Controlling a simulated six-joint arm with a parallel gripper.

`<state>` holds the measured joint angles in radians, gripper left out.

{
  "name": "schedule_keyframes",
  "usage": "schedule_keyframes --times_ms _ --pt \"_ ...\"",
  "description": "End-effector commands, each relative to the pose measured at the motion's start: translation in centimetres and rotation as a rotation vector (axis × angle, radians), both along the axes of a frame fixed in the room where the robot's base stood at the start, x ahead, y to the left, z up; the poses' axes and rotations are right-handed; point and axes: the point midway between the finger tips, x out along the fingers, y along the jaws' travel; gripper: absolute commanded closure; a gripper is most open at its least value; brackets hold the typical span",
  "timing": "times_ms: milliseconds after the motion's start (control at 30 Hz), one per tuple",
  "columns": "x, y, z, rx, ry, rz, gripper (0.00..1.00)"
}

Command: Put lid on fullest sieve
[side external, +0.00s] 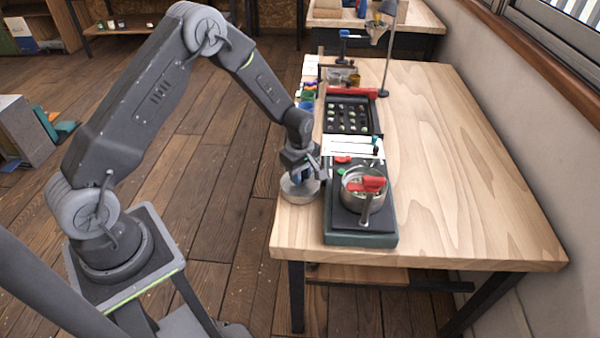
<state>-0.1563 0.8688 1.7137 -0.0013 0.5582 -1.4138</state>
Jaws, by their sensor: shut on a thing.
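My gripper (300,178) is at the front left edge of the table, pointing down and shut on the top of a round silver disc that looks like the lid (298,192). The fingertips are mostly hidden. To its right, a round metal pan, possibly a sieve (360,200), stands on a dark plate over a green base. A red piece (372,183) lies across the pan's top, and a handle points toward the front. The pan's contents are too small to make out. Whether the disc touches the table cannot be told.
Behind the pan are white strips (350,146) and a black tray (368,100) with several small round items. A thin metal pole (390,55) stands beyond them. Small coloured containers (307,100) line the left edge. The table's right side (460,150) is clear.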

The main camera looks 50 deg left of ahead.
Motion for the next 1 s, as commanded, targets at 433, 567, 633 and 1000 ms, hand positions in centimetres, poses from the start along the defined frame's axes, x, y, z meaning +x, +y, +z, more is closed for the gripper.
schedule_keyframes --times_ms 433,567,633,1000 --pt "0.0 0.0 0.4 0.0 -0.001 0.0 0.65" --pt "0.0 0.0 1.4 0.0 -0.001 0.0 0.65" --pt "0.0 0.0 2.0 0.0 -0.002 0.0 0.65" --pt "0.0 0.0 4.8 0.0 -0.001 0.0 0.65"
